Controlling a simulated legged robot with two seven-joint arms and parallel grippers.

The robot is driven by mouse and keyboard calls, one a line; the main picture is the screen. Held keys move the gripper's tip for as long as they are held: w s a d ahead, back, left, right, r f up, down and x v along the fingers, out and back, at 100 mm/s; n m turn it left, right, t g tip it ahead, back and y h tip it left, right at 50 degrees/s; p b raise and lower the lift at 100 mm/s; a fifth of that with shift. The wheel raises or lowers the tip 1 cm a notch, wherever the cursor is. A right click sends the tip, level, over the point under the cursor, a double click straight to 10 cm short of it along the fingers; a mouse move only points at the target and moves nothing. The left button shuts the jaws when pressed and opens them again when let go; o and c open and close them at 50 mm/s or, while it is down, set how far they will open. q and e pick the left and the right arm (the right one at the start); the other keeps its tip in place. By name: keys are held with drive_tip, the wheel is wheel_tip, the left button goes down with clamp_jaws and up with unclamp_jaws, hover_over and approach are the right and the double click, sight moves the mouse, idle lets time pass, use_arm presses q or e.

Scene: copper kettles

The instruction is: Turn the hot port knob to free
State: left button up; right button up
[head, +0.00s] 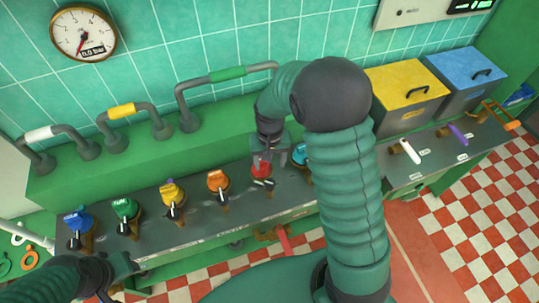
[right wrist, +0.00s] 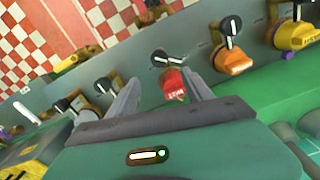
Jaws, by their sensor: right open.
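The hot port knob, black with a white pointer line, shows in the right wrist view (right wrist: 166,59) beside its red "HOT" tag (right wrist: 174,85). In the head view the red tag (head: 262,169) sits on the grey panel, partly under my right gripper (head: 267,150). The hot knob's pointer lies more crosswise than those of the orange and yellow ports. My right gripper is open in the right wrist view (right wrist: 162,88), its fingers on either side of the red tag and apart from the knob. My left gripper (head: 92,276) is at lower left, its jaws unclear.
Orange (head: 218,181), yellow (head: 171,192), green (head: 124,208) and blue (head: 77,222) port knobs line the panel to the left. A light-blue port (head: 300,154) is close on the right. Pipe handles stand behind; yellow (head: 405,88) and blue (head: 466,72) bins stand right.

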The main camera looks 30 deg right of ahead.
wheel_tip(320, 180, up, 5)
drive_tip(key=shift+w+f, duration=0.1)
idle(0.4)
drive_tip(key=s+a+f+n+t+b, duration=0.2)
drive_tip(key=s+a+f+n+b, duration=0.1)
drive_tip(key=s+a+n, duration=0.2)
drive_tip(key=s+a, duration=0.2)
drive_tip(key=s, duration=0.2)
drive_tip(key=shift+s+a+f+t+b, duration=0.25)
drive_tip(key=shift+f+t+b, duration=0.05)
drive_tip(key=shift+f+b, duration=0.1)
drive_tip(key=shift+s+r, duration=0.1)
drive_tip(key=shift+s, duration=0.1)
drive_tip(key=shift+w+a, duration=0.15)
